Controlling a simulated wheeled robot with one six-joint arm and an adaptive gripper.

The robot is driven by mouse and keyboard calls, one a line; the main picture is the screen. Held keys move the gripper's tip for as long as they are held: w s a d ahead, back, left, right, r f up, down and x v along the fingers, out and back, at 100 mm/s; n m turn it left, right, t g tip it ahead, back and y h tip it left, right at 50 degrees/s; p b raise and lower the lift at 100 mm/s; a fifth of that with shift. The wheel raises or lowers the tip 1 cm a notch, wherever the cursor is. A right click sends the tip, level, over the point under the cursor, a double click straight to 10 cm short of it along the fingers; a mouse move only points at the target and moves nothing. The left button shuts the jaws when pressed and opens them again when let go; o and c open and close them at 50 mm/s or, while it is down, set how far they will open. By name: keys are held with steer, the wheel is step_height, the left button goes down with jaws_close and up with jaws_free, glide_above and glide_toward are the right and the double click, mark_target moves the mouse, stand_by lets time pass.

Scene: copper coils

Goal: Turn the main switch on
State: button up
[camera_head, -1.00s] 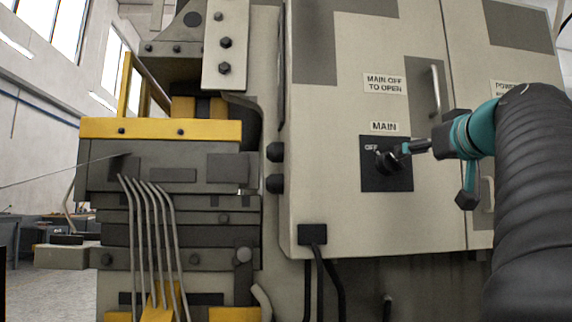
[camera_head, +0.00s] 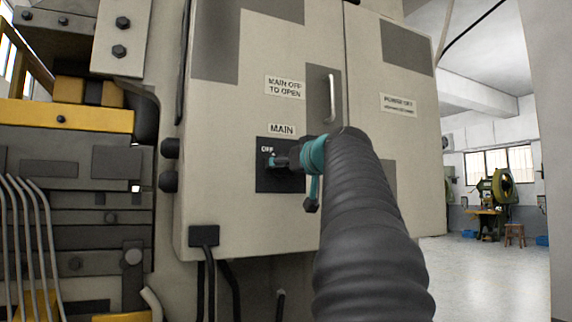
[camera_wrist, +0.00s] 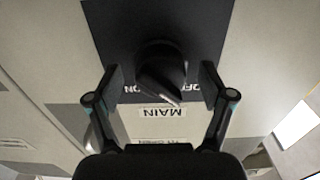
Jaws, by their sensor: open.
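The main switch is a black rotary knob (camera_wrist: 160,68) on a dark square plate (camera_head: 268,184) on the cabinet front. In the wrist view the picture is upside down. The knob's pale pointer mark slants toward the OFF lettering, which is partly covered by a finger; ON is on the other side. The MAIN label (camera_head: 282,128) is above the plate. My gripper (camera_wrist: 160,86) is open, with one finger on each side of the knob and visible gaps between. In the head view my gripper (camera_head: 276,162) and arm hide most of the knob.
The grey cabinet (camera_head: 225,90) has a vertical handle (camera_head: 331,98) above right of the switch and a lower box with cables (camera_head: 204,236). A press with a yellow beam (camera_head: 65,116) stands at left. Open floor (camera_head: 480,270) lies at right.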

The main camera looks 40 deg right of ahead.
steer(key=c, duration=1.2)
steer(key=m+p, duration=0.1)
steer(key=m, duration=0.3)
steer(key=shift+r+m, duration=0.1)
steer(key=shift+m, duration=0.3)
steer(key=m+p, duration=0.1)
steer(key=m, duration=0.3)
steer(key=shift+m+p, duration=0.3)
steer(key=m+p, duration=0.1)
steer(key=m, duration=0.3)
steer(key=shift+p, duration=0.35)
steer(key=shift+m+p, duration=0.85)
steer(key=shift+m, duration=1.45)
